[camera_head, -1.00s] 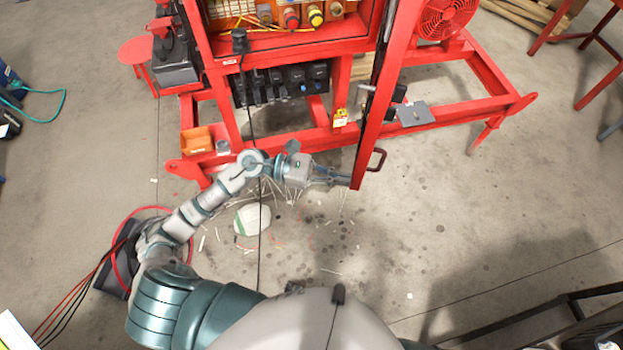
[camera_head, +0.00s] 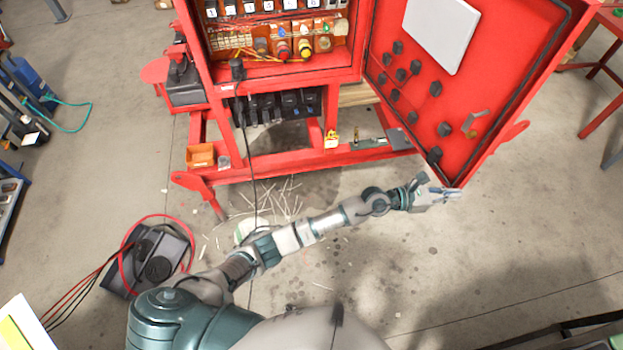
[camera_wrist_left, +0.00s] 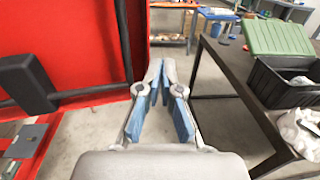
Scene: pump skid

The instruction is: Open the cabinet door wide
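The red cabinet door (camera_head: 455,100) stands swung out to the right, its inner face showing a white panel and several black knobs. The cabinet's opening (camera_head: 285,40) is exposed. My left gripper (camera_head: 452,193) is at the door's lower free corner, very close to it; I cannot tell whether it touches. In the left wrist view, the door (camera_wrist_left: 85,45) fills the left side, and the gripper (camera_wrist_left: 161,82) points past its edge. Its blue-padded fingers have a narrow gap between them with nothing in it. The door's outer handle is hidden. My right gripper is out of view.
The red skid frame (camera_head: 290,170) runs below the cabinet, with an orange bin (camera_head: 201,155) on it. A dark box with a red cable (camera_head: 160,260) lies on the floor at left. In the wrist view, a dark table (camera_wrist_left: 236,85) with a black crate (camera_wrist_left: 283,82) stands at right.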

